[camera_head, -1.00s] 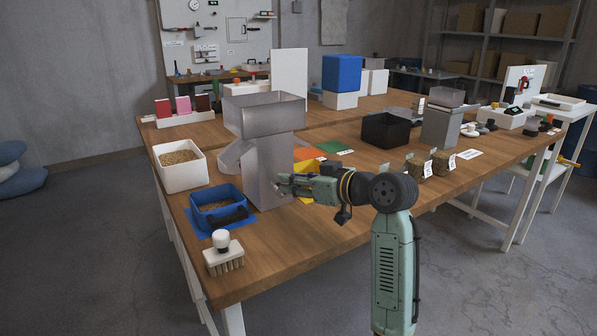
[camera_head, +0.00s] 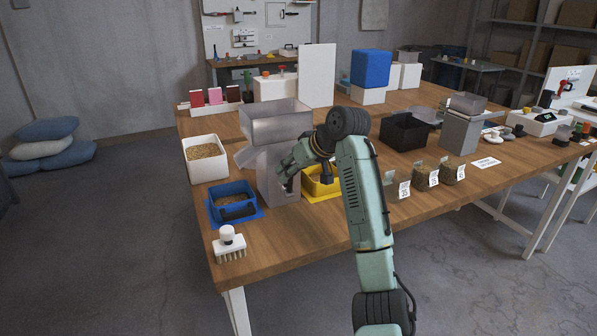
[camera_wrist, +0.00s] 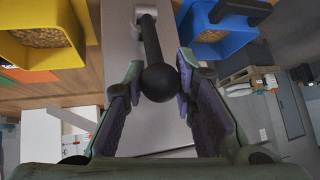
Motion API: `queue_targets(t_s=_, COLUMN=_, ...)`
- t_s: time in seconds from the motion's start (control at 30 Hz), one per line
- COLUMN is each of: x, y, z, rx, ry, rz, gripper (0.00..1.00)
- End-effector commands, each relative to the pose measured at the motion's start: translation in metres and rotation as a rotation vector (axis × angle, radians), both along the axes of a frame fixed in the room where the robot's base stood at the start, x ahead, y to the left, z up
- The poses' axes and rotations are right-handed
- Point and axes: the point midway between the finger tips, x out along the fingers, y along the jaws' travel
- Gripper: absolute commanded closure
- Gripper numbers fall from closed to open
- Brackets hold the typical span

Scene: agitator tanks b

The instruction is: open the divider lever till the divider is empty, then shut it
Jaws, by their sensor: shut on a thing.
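The divider (camera_head: 272,160) is a grey metal body with an open hopper (camera_head: 275,122) on top; its inside looks bare grey on the side I see. Its lever (camera_wrist: 151,40) is a black rod with a round black knob (camera_wrist: 160,82). My gripper (camera_head: 284,172) is at the divider's front face, its fingers around the knob on both sides. A blue tray (camera_head: 233,203) with grain stands left of the divider, and a yellow tray (camera_head: 318,192) with grain stands right of it. Both also show in the wrist view, yellow (camera_wrist: 45,62) and blue (camera_wrist: 222,42).
A white bin (camera_head: 207,170) of grain stands behind the blue tray. A brush (camera_head: 229,244) lies near the front left edge. Several labelled sample bags (camera_head: 425,175), a black bin (camera_head: 404,132) and a second grey device (camera_head: 460,132) stand to the right.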

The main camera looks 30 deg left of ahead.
Motion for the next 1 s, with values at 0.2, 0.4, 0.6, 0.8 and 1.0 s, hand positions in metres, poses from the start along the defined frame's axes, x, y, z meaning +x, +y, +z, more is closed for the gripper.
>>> queue_targets(t_s=0.2, x=0.0031, y=0.0057, z=0.0003, rx=-0.053, ry=0.04, rz=0.0, gripper=1.0)
queue_targets(t_s=0.4, x=0.0042, y=0.0071, z=0.0004, rx=-0.066, ry=0.052, rz=0.0, gripper=1.0)
queue_targets(t_s=0.6, x=0.0044, y=0.0072, z=0.0003, rx=-0.066, ry=0.052, rz=0.0, gripper=1.0)
queue_targets(t_s=0.8, x=0.0043, y=0.0073, z=0.0004, rx=-0.065, ry=0.051, rz=0.0, gripper=0.7)
queue_targets(t_s=1.0, x=0.0044, y=0.0071, z=0.0005, rx=-0.065, ry=0.051, rz=0.0, gripper=0.57)
